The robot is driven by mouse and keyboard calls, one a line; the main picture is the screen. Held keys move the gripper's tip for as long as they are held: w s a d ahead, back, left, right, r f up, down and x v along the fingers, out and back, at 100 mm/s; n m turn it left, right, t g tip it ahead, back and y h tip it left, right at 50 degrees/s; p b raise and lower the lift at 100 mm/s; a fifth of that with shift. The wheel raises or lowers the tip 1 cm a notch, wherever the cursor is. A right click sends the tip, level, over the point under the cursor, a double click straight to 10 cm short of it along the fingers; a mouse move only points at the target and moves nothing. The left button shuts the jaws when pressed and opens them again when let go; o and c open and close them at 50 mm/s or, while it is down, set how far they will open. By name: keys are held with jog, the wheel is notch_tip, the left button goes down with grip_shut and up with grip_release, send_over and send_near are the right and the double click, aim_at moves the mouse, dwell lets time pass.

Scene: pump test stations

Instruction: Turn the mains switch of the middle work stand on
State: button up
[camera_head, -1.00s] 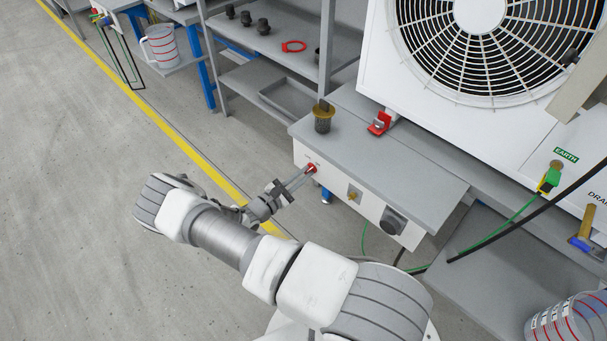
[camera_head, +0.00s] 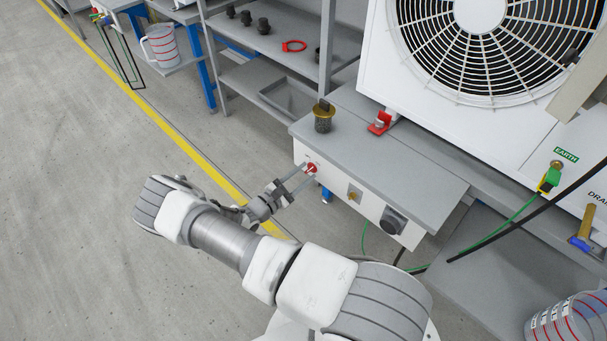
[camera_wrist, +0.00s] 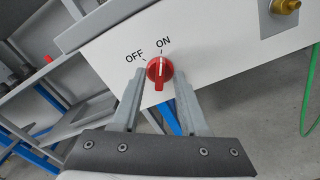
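The mains switch is a red rotary knob (camera_wrist: 160,70) on the white front panel (camera_wrist: 215,45) of the work stand, with OFF and ON printed above it. Its raised grip stands nearly upright in the wrist view, its upper end towards ON rather than OFF. My gripper (camera_wrist: 160,75) is open, one finger on each side of the knob, with gaps between the fingers and the grip. In the head view the knob (camera_head: 311,169) is at the panel's left end, partly hidden by my gripper (camera_head: 307,174).
A brass fitting (camera_head: 353,196) and a dark socket (camera_head: 393,220) are further right on the panel. A brass-topped strainer (camera_head: 323,119) and a red clamp (camera_head: 380,122) stand on the worktop above. A green cable hangs below. Floor to the left is clear.

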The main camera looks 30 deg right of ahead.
jog(key=p+v, duration=0.2)
jog(key=v, duration=1.5)
jog(key=shift+a+p, duration=0.15)
jog(key=shift+p, duration=0.15)
jog(key=s+d+r+m+g+y, duration=0.15)
jog(key=r+m+g+y, duration=0.35)
jog(key=r, duration=0.9)
jog(key=s+r+m+g+y, duration=0.25)
jog(key=r+m+y, duration=0.3)
jog(key=r, duration=0.85)
jog(key=s+d+r+m+t+y, duration=0.1)
jog(key=s+r+m+t+y, duration=0.5)
jog(key=s+r, duration=0.95)
notch_tip(320, 180, up, 21)
jog(key=p, duration=2)
jog(key=shift+w+r+n+t, duration=0.15)
jog(key=shift+w+n+t, duration=0.2)
jog(key=shift+t, duration=0.1)
